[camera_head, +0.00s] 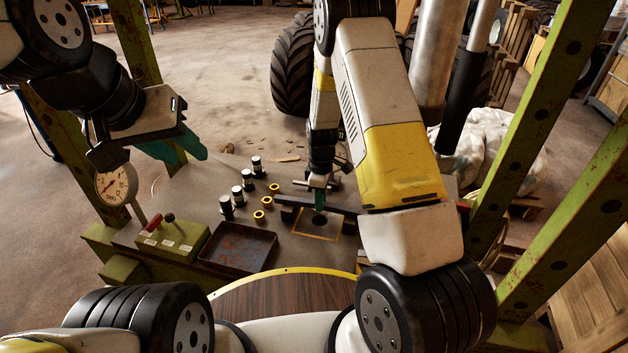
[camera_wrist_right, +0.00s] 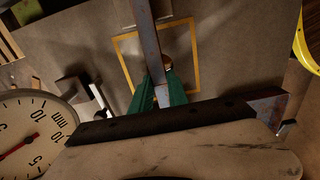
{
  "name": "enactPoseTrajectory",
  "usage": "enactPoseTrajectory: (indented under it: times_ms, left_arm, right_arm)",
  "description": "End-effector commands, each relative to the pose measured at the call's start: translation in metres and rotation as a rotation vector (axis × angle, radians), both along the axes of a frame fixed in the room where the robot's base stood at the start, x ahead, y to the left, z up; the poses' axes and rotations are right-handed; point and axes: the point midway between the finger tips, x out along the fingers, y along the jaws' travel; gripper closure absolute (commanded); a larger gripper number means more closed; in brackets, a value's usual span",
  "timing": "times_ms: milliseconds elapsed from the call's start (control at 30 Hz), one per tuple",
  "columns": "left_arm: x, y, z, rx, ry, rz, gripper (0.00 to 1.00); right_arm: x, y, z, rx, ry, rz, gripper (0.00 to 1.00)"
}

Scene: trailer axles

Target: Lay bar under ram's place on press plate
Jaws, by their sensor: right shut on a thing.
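The press plate (camera_head: 232,182) is grey, with a yellow square outline (camera_head: 293,233) around a dark round hole. My right gripper (camera_head: 319,203) is shut on a long dark bar (camera_head: 345,210), which runs left to right across the outline's far side, its right part hidden behind my arm. In the right wrist view the bar (camera_wrist_right: 147,45) passes between the green fingertips (camera_wrist_right: 163,92) and crosses the outline (camera_wrist_right: 126,65). I cannot tell whether the bar touches the plate. My left gripper (camera_head: 190,155) is open and empty, above the plate's left side.
Several black-and-white cylinders (camera_head: 238,195) and yellow rings (camera_head: 259,216) stand left of the outline. A reddish tray (camera_head: 238,247) and a lever box (camera_head: 172,238) lie nearer. A dial gauge (camera_head: 115,185) is at left. Green frame posts (camera_head: 535,110) stand at right. A dark beam (camera_wrist_right: 180,118) crosses the wrist view.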

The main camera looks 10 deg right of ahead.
Motion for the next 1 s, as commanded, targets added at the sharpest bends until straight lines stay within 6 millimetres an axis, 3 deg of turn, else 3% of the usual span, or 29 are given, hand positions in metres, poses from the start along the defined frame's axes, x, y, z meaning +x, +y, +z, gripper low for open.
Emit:
enactPoseTrajectory:
  times_ms: [267,300,400,433,767,1000]
  left_arm:
    - [0.0,0.0,0.0,0.0,0.0,0.0,0.64]
    - [0.0,0.0,0.0,0.0,0.0,0.0,0.64]
    - [0.0,0.0,0.0,0.0,0.0,0.0,0.64]
    - [0.0,0.0,0.0,0.0,0.0,0.0,0.64]
    - [0.0,0.0,0.0,0.0,0.0,0.0,0.64]
    - [0.0,0.0,0.0,0.0,0.0,0.0,0.64]
  right_arm:
    - [0.001,0.0,0.001,0.001,-0.004,0.0,1.0]
    - [0.001,0.0,0.001,0.001,-0.004,0.0,0.76]
    - [0.001,0.0,0.0,0.001,-0.003,0.0,0.57]
    - [0.001,0.0,0.0,0.0,-0.002,0.0,0.55]
    - [0.0,0.0,0.002,0.0,0.0,0.0,0.55]
    - [0.001,0.0,0.038,0.001,-0.005,0.0,0.55]
